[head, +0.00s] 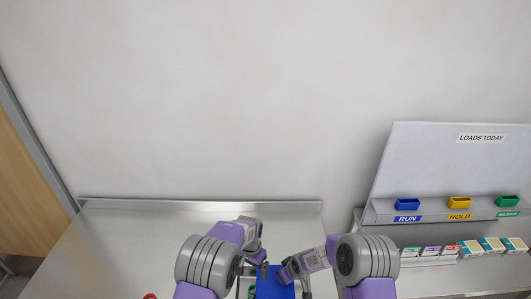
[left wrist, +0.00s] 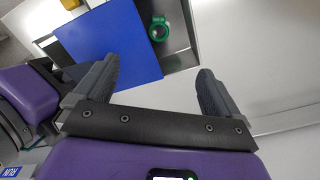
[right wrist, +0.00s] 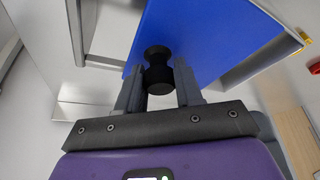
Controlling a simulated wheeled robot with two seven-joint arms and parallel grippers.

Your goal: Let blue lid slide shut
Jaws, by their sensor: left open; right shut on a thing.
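The blue lid (head: 273,286) shows at the bottom of the head view between my two arms. In the left wrist view the lid (left wrist: 110,42) is a flat blue panel beside an opening. My left gripper (left wrist: 155,85) is open and empty near the lid's edge. In the right wrist view a black knob (right wrist: 157,72) stands on the blue lid (right wrist: 200,40). My right gripper (right wrist: 158,92) is shut on this knob. In the head view the right gripper's hold is too small to make out.
A green ring (left wrist: 159,29) shows in the opening beside the lid.

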